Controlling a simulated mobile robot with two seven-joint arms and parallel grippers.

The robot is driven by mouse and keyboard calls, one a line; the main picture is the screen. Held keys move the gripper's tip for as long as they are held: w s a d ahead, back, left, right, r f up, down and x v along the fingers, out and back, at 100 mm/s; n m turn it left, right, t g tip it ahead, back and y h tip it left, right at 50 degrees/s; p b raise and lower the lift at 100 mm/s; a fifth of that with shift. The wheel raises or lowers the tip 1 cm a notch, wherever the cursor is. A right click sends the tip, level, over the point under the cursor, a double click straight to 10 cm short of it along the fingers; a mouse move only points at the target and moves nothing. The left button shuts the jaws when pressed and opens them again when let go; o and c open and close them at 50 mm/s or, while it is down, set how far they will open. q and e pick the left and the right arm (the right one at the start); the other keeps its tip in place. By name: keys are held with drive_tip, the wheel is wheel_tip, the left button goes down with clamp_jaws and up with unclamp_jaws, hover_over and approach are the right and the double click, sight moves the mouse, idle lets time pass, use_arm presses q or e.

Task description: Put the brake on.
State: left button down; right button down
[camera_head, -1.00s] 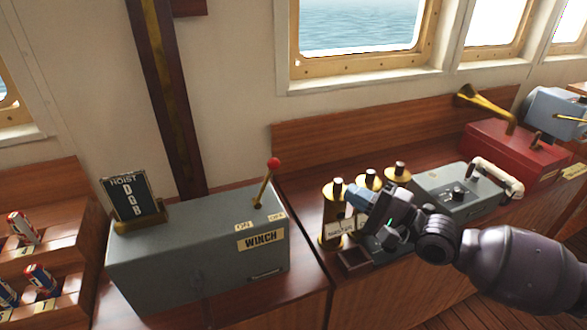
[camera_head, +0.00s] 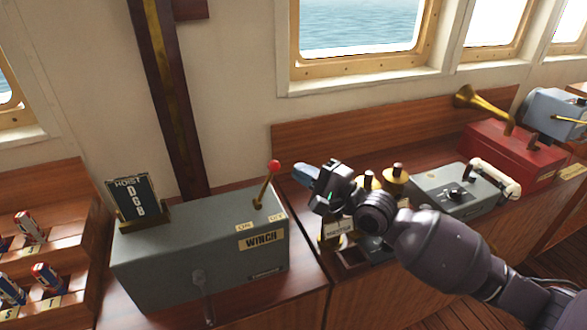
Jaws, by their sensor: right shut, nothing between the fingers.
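A grey winch box (camera_head: 160,262) stands on the wooden counter, with a "WINCH" plate on its front. A brass lever with a red knob (camera_head: 274,167) rises from its top right and leans right, toward the OFF label (camera_head: 277,217). The ON label (camera_head: 244,226) is left of it. My right gripper (camera_head: 303,173) is shut and empty, just right of the red knob and apart from it in the picture. Its fingers point left. No part of the box is labelled as a brake. My left gripper is not in view.
A "HOIST DGB" sign (camera_head: 131,199) stands on the box's left end. A grey crank-like part (camera_head: 203,287) shows on its front. A grey console (camera_head: 455,200) and a red box (camera_head: 512,157) lie further right.

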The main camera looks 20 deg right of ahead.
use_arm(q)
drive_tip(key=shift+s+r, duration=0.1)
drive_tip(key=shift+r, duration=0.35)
use_arm(e)
drive_tip(key=shift+w+a+r, duration=0.1)
drive_tip(key=shift+a+r, duration=0.1)
drive_tip(key=shift+a, duration=0.4)
drive_tip(key=shift+a+r, duration=0.2)
drive_tip(key=shift+a, duration=0.35)
use_arm(q)
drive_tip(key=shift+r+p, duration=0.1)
drive_tip(key=shift+p, duration=0.2)
use_arm(e)
drive_tip(key=shift+w, duration=0.1)
